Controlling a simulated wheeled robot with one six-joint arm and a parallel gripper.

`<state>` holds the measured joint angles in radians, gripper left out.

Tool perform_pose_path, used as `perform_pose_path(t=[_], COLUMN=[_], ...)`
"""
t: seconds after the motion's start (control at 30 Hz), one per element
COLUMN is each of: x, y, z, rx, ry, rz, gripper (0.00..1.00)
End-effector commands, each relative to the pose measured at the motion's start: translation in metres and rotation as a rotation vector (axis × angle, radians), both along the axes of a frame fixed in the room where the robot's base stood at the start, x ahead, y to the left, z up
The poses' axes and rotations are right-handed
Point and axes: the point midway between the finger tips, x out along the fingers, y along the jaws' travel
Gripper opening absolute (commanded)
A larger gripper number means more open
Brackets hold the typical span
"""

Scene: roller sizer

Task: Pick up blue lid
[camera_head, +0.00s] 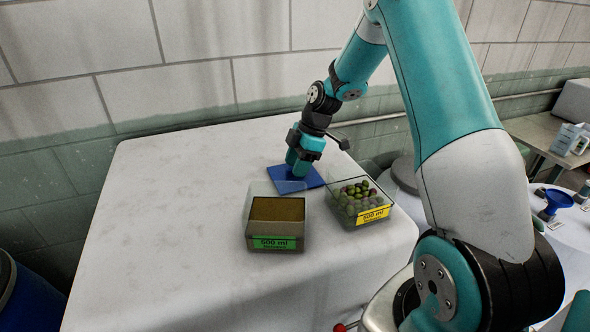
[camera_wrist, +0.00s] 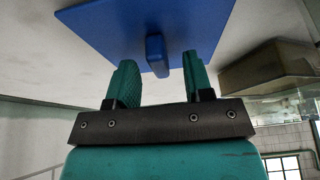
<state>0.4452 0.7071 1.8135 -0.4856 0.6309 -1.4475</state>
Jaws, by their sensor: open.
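The blue lid (camera_head: 285,178) is a flat square plate lying on the white table, behind the two containers in the head view. In the wrist view the lid (camera_wrist: 110,28) shows a raised blue handle bar (camera_wrist: 156,55) at its middle. My gripper (camera_head: 297,172) points down over the lid and hides part of it. In the wrist view my gripper (camera_wrist: 158,75) is open, with one teal finger on each side of the handle. I cannot tell whether the fingers touch it.
A clear container with brown content and a green 500 ml label (camera_head: 278,243) stands in front of the lid. A clear container of olives with a yellow label (camera_head: 373,215) stands to the right. The table's left side (camera_head: 165,220) is free. A wall runs behind.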

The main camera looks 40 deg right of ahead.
Motion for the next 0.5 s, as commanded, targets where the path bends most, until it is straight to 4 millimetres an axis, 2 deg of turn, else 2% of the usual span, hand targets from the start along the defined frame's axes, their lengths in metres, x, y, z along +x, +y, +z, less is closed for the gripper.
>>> perform_pose_path(t=[0.23, 0.27, 0.43, 0.47, 0.5], x=[0.0006, 0.0006, 0.0007, 0.0007, 0.0006], y=[0.0013, 0.0013, 0.0012, 0.0012, 0.0012], z=[-0.0039, -0.0039, -0.0036, -0.0036, -0.0035], rx=[0.0, -0.001, -0.001, -0.001, -0.001], ry=[-0.001, -0.002, -0.002, -0.002, -0.002], rz=[0.001, 0.0, 0.0, 0.0, 0.0], gripper=[0.47, 0.45, 0.05, 0.0, 0.0])
